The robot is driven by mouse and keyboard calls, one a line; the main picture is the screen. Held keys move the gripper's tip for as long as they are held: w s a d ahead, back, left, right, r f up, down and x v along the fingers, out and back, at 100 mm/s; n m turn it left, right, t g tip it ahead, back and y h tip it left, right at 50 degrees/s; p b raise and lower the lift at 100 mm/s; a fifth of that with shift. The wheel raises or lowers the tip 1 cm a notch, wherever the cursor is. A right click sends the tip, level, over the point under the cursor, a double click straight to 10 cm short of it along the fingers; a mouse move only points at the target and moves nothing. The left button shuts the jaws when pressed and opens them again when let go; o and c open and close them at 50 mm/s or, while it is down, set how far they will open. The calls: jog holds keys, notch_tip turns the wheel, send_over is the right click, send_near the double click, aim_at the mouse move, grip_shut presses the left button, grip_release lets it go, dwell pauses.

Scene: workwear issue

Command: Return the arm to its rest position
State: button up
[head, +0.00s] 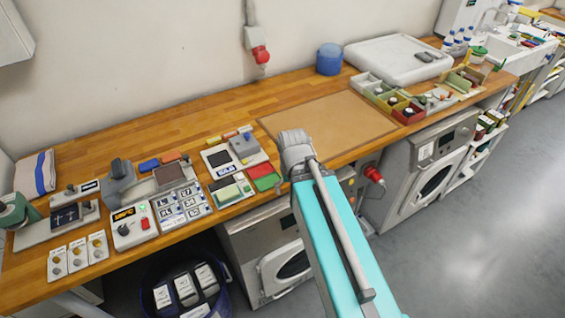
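My arm reaches up from the bottom of the head view, with a turquoise link (335,240) and a grey joint (296,150) at its far end. The joint shows in front of the workbench, near the left front part of a brown mat (335,122). My gripper cannot be made out; no fingers show, so its state and whether it holds anything are hidden.
The wooden workbench (215,110) runs along the wall. Labelled devices and cards crowd its left. Divided boxes (385,95), a blue tub (329,59) and a white tray (398,58) stand right. Washing machines (425,165) sit below. Grey floor (475,240) at right is clear.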

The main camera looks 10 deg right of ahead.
notch_tip(320, 180, down, 2)
jog(key=shift+f+b, duration=0.25)
jog(key=shift+b, duration=0.9)
dwell(1.4)
